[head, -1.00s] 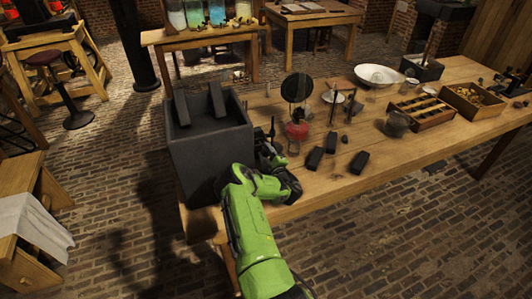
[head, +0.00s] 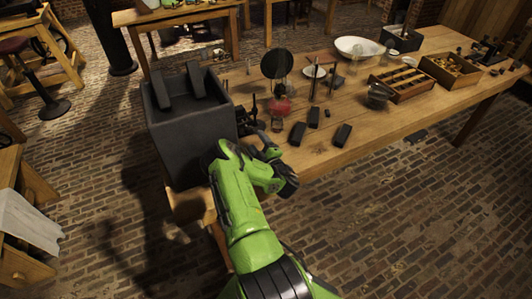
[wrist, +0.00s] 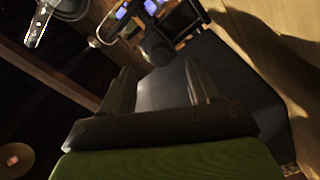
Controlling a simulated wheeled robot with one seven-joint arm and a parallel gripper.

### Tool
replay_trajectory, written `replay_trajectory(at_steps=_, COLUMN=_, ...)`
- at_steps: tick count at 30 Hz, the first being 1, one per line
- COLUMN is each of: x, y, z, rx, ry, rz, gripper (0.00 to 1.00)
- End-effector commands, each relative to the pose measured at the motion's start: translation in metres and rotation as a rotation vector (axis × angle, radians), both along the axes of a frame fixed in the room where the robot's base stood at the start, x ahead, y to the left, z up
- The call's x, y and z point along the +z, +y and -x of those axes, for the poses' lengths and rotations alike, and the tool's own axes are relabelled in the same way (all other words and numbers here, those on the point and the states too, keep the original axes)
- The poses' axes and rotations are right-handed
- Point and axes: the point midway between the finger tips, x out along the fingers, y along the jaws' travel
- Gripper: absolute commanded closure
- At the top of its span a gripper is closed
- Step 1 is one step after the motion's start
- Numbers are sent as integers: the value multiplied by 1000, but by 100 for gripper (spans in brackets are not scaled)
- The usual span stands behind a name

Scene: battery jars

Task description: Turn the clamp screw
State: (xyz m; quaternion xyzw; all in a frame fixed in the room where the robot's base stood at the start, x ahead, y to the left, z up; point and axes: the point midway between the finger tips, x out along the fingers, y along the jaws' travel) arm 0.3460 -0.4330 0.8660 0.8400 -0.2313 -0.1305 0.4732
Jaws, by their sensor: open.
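A large dark square battery jar (head: 190,128) stands open-topped at the left end of the wooden table, with two dark plates (head: 178,84) sloping out of it. A small dark upright fitting (head: 247,119) stands close to its right wall; I cannot make out a clamp screw on it for certain. My gripper (head: 266,143) is low beside the jar's right side, near that fitting, partly hidden by my green arm. In the wrist view my gripper (wrist: 160,84) has its two fingers apart with nothing between them. A smooth dark surface lies beyond the fingers.
A glass jar (head: 378,95) and wooden trays (head: 402,82) are farther right. The table's front edge is close to my arm.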

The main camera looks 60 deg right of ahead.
Motion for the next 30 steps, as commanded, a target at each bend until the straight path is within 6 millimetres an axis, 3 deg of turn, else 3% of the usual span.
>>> replay_trajectory(at_steps=3, x=0, y=17, z=31, rx=-6, ry=4, rz=-3, gripper=38)
replay_trajectory(at_steps=7, x=7, y=31, z=54, rx=-2, ry=2, rz=-3, gripper=38)
replay_trajectory(at_steps=30, x=5, y=41, z=72, rx=0, ry=2, rz=0, gripper=38)
